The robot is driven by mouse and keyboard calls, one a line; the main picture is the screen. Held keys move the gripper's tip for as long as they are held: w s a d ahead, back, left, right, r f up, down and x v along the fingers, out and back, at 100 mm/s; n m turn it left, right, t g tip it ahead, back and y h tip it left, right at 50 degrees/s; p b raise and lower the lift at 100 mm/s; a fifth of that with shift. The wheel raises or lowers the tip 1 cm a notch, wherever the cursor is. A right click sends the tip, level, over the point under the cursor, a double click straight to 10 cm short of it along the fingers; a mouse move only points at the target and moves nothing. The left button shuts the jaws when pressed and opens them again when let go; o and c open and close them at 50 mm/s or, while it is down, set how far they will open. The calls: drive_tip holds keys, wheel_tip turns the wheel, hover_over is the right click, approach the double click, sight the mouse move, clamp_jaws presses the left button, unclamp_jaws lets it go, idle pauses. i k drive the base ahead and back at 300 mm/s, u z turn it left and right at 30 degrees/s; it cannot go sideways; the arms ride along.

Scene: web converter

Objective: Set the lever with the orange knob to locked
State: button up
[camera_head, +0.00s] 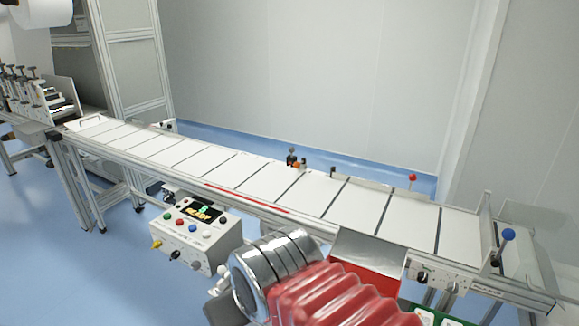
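A short upright lever with a red to orange-red knob (412,178) stands at the far edge of the conveyor, right of centre. A small orange part (297,164) sits beside a dark post on the far rail, nearer the middle. I cannot tell for sure which of these is the lever with the orange knob. No locked marking can be read. My arm, in a red ribbed sleeve with silver rings, fills the lower middle. Part of my gripper (221,285) shows at its left end, in front of the conveyor and far from both. Its fingers are mostly hidden.
The long white conveyor (345,207) crosses the view. A lever with a blue knob (508,234) stands at its right end. A control box (195,236) with coloured buttons and a lit display hangs on the near side. Blue floor at left is clear.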

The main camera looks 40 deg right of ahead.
sight(296, 165)
drive_tip(key=i, duration=0.9)
drive_tip(key=z, duration=0.05)
